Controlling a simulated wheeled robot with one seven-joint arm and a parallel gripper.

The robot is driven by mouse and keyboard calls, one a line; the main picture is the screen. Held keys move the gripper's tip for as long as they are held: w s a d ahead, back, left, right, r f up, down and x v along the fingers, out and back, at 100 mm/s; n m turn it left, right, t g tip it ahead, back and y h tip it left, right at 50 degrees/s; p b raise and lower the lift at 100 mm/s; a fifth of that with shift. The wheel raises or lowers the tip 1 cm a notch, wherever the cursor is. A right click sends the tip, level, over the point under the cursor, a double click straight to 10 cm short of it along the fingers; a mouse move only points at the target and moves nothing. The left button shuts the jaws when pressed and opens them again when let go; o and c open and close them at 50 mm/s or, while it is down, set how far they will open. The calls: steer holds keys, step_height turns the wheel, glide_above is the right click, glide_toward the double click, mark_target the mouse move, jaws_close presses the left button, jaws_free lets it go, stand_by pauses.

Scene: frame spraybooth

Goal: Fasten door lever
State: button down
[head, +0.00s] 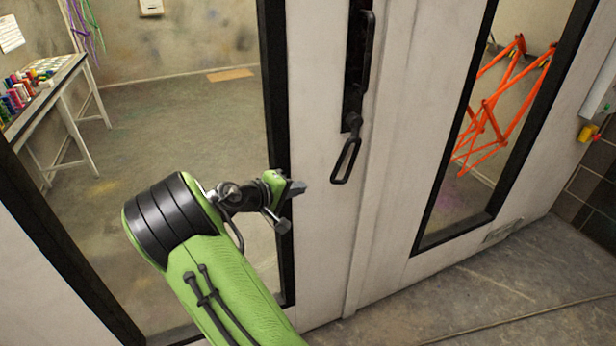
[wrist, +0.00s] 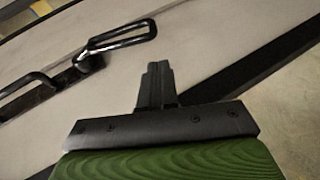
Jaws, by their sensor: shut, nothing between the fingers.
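The black door lever (head: 346,160) is a long loop that hangs down, slightly tilted, from its pivot on a black plate on the white door. A fixed black pull handle (head: 366,50) stands above it. In the wrist view the lever (wrist: 122,35) lies beyond the fingers, up and to the left, with the pull handle (wrist: 30,90) at the left edge. My gripper (head: 296,188) is shut and empty, left of the lever's lower end and apart from it. Its closed fingers (wrist: 156,75) also show in the wrist view.
The white door (head: 330,240) has a glass pane in a black frame (head: 275,100) on the left. A second panel with a narrow window (head: 470,210) shows an orange folding rack (head: 495,110) behind it. A table with paint bottles (head: 45,85) stands beyond the left glass.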

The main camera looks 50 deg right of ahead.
steer(key=v, duration=0.4)
steer(key=shift+a+p, duration=0.3)
steer(key=s+a+r+n+t+y, duration=0.1)
steer(key=s+a+y, duration=0.3)
steer(key=a, duration=0.6)
steer(key=s+a+r+n+t+y+p, duration=0.1)
steer(key=s+a+r+t+y, duration=0.2)
steer(key=a, duration=0.7)
steer(key=s+a+r+n+t+y+p, duration=0.1)
steer(key=s+a+r+t+y, duration=0.1)
steer(key=s+a+y, duration=0.4)
steer(key=s+a+t, duration=0.1)
steer(key=s+a, duration=0.2)
steer(key=shift+a+r, duration=0.4)
